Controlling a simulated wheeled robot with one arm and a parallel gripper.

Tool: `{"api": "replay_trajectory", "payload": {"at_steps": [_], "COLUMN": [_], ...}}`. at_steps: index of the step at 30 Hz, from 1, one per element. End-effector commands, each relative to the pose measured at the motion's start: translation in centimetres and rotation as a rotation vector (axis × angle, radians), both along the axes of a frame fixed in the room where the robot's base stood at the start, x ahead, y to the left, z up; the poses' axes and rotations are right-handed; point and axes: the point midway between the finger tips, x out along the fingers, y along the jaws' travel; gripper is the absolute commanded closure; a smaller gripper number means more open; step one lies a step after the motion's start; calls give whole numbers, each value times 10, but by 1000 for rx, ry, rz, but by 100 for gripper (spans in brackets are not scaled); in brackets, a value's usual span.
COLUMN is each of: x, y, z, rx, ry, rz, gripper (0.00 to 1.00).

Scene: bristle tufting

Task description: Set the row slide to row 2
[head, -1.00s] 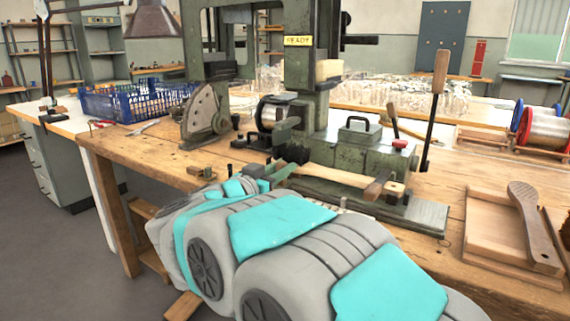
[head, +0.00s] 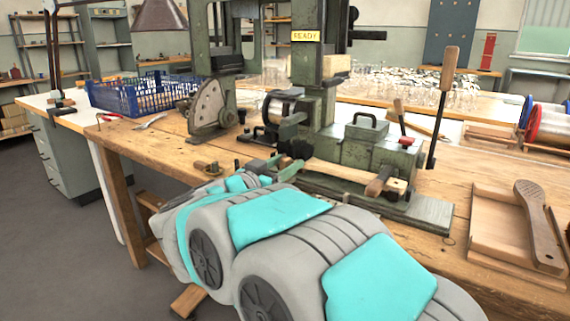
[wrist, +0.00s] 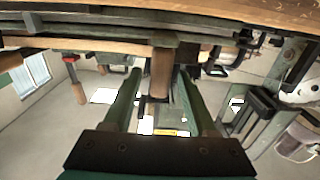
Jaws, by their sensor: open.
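The green machine (head: 375,150) with a yellow READY plate stands on the workbench. At its front is a flat wooden bar (head: 340,173) with a round wooden knob (head: 379,181) near its right end. I cannot tell for sure which part is the row slide, and no row marks are readable. My gripper (head: 290,166) is at the left end of the bar, low by the machine's front, partly hidden by my arm. In the wrist view, my gripper (wrist: 160,85) is open, with a wooden handle (wrist: 161,65) showing between its green fingers; I cannot tell whether they touch it.
A tall lever with a wooden grip (head: 448,68) rises at the machine's right. A quadrant plate (head: 207,105) stands at its left. A blue crate (head: 140,94) is at the back left. A wooden tray (head: 490,235) with a brush body (head: 538,225) lies at right.

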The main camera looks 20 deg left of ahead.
Motion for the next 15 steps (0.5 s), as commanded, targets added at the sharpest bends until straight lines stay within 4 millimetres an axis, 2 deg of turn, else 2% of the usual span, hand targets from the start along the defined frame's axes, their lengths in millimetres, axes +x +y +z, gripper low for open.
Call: {"api": "replay_trajectory", "payload": {"at_steps": [9,15], "x": [-45,-66], "y": [16,23], "z": [0,0], "rx": [0,1], "ry": [-1,0], "rz": [4,4], "gripper": [43,43]}}
